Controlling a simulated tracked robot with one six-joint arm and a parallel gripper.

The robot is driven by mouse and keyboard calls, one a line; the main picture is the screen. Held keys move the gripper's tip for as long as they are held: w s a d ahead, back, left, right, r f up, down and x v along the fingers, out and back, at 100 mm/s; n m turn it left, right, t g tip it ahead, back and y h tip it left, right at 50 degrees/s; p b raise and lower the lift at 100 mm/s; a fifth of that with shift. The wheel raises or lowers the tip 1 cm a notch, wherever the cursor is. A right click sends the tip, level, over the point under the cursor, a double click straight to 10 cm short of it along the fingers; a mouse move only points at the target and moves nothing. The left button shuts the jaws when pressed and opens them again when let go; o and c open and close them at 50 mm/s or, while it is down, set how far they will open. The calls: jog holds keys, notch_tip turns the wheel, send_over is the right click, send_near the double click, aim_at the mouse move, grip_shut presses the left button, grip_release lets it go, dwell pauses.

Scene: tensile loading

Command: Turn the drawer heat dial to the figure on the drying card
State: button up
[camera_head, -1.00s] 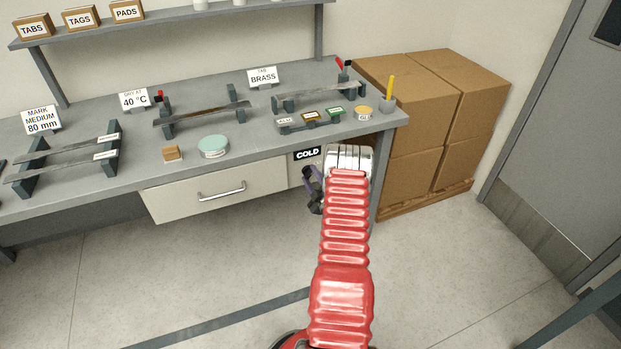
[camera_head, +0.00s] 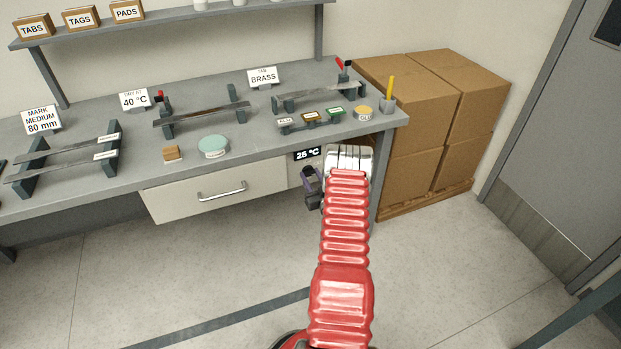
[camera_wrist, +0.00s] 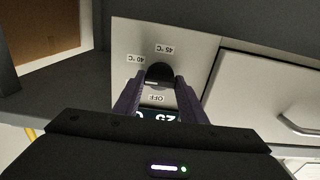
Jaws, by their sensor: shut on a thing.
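The drying card (camera_head: 135,99) on the bench reads "DRY AT 40 °C". The black heat dial (camera_wrist: 159,73) is on a pale panel beside the drawer (camera_head: 215,189). In the wrist view its labels read upside down: "40 °C", "45 °C" and "OFF". A pale mark shows on the dial's lower edge, but I cannot tell where it points. The display (camera_head: 308,154) reads "25 °C" and is partly hidden in the wrist view (camera_wrist: 160,115). My gripper (camera_head: 311,182) is shut on the dial, with a purple finger on each side in the wrist view (camera_wrist: 159,86).
The bench top (camera_head: 250,128) overhangs the panel and drawer. The drawer is shut, with a metal handle (camera_head: 221,191). Cardboard boxes (camera_head: 435,110) stand on a pallet at the right of the bench. The floor in front is clear.

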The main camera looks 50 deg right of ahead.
jog(key=m, duration=0.6)
jog(key=shift+a+f, duration=0.25)
jog(key=shift+f, duration=0.1)
jog(key=o, duration=1.1)
jog(key=shift+d+r, duration=0.15)
jog(key=shift+r, duration=0.05)
jog(key=shift+c, duration=0.2)
jog(key=shift+s, duration=0.1)
jog(key=v, duration=1.3)
jog(key=shift+s, duration=0.2)
jog(key=shift+f, duration=0.1)
